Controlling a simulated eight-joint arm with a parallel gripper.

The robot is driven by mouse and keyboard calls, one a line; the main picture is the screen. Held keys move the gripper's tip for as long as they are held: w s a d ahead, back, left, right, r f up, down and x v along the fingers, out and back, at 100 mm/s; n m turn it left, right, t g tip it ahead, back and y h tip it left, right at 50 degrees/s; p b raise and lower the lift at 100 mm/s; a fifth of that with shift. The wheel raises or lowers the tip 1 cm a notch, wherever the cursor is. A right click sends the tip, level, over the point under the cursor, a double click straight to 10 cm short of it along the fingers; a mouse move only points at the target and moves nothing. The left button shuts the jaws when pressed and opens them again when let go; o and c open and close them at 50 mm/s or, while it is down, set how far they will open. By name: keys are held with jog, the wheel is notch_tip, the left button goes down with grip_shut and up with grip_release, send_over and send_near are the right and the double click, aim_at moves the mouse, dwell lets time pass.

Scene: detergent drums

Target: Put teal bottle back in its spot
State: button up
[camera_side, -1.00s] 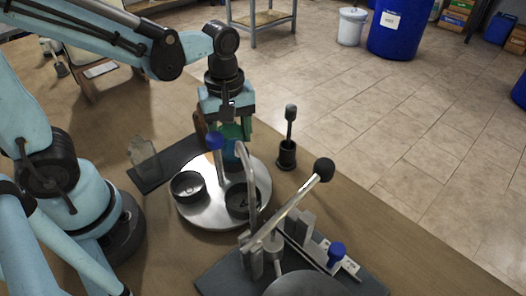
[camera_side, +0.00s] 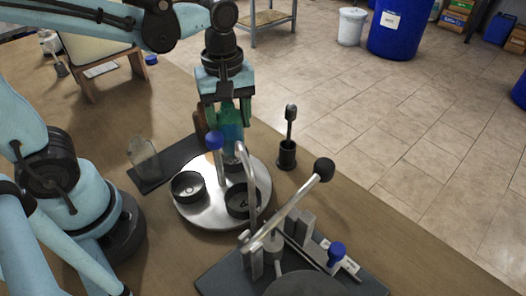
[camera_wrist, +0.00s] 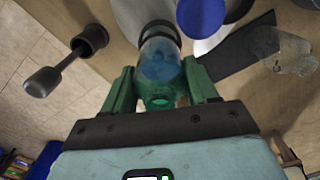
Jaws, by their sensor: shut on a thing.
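My gripper (camera_side: 230,122) is shut on the teal bottle (camera_side: 232,136), which is see-through blue-green and upright, above the back of the round silver turntable (camera_side: 202,213). In the wrist view the bottle (camera_wrist: 160,62) sits between my two green fingers, with a black ring holder (camera_wrist: 160,27) at its far end. I cannot tell whether the bottle's base is inside that ring or just above it. Two other black ring holders, at the left (camera_side: 188,186) and the front (camera_side: 242,200) of the turntable, look empty.
A blue-knobbed post (camera_side: 214,141) rises from the turntable beside the bottle. A clear bottle (camera_side: 143,158) is on a dark mat (camera_side: 180,160) at the left. A brush in a black holder (camera_side: 287,154) stands to the right. A lever press (camera_side: 290,220) is in front.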

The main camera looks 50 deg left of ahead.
notch_tip(320, 180, up, 7)
jog(key=shift+f, duration=0.2)
notch_tip(320, 180, up, 5)
jog(key=shift+f, duration=0.1)
jog(key=s+a+n, duration=0.5)
jog(key=s+a, duration=0.2)
jog(key=a, duration=0.5)
jog(key=shift+s+a+f, duration=0.1)
jog(key=shift+f, duration=4.05)
jog(key=shift+s+a+f, duration=0.1)
jog(key=shift+f, duration=4.05)
jog(key=shift+f, duration=0.35)
jog(key=o, duration=0.9)
